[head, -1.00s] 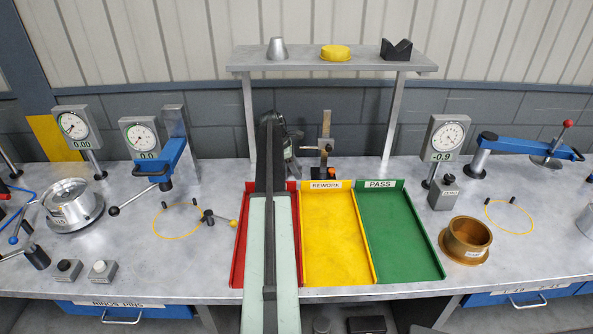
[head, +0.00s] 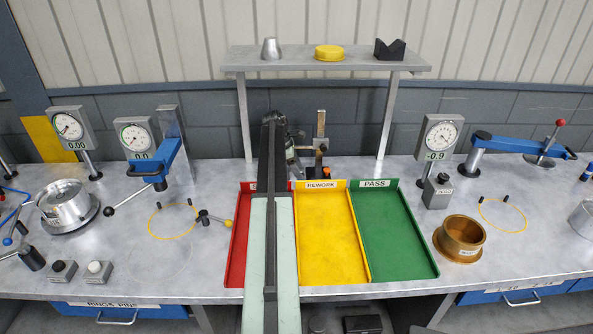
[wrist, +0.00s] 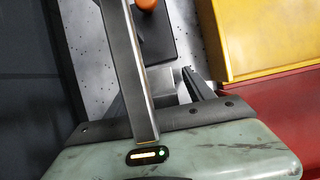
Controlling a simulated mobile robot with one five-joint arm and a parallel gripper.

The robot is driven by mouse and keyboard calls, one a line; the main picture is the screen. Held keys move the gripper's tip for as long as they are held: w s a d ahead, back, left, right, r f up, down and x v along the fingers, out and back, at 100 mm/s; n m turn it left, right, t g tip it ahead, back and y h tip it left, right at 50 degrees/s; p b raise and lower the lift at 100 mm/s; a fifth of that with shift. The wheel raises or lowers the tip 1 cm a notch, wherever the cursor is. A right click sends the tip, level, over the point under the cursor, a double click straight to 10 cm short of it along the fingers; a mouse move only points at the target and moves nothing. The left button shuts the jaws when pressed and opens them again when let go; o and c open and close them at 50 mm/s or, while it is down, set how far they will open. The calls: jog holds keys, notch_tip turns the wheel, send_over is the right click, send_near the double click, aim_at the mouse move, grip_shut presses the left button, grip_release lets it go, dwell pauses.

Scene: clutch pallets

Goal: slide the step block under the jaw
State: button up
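The stand with the jaw (head: 320,130) is upright behind the trays, with a grey post and an orange knob over a dark base. The knob (wrist: 147,4) and dark base (wrist: 145,35) show at the top of the wrist view. My gripper (head: 292,150) is just left of the stand, low over the bench. In the wrist view its dark fingers (wrist: 158,85) stand on either side of a light grey piece, which looks like the step block (wrist: 167,90). A long grey bar crosses in front and hides part of it. The jaw's gap is not clear.
Red (head: 238,255), yellow (head: 333,280) and green (head: 405,272) trays lie in front of the stand. My arm passes over the red one. A raised shelf (head: 325,64) spans above. A blue clamp (head: 155,168) and dial gauge are to the left.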

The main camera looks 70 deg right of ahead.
jog(key=shift+s+d+r, duration=0.1)
jog(key=shift+s, duration=0.2)
jog(key=shift+r+p, duration=0.25)
jog(key=shift+p, duration=0.05)
jog(key=p+v, duration=0.6)
jog(key=v, duration=0.1)
jog(key=shift+w+r+p, duration=0.15)
jog(key=shift+w+p, duration=0.15)
jog(key=shift+p, duration=0.1)
jog(key=shift+w, duration=0.1)
jog(key=shift+w, duration=0.1)
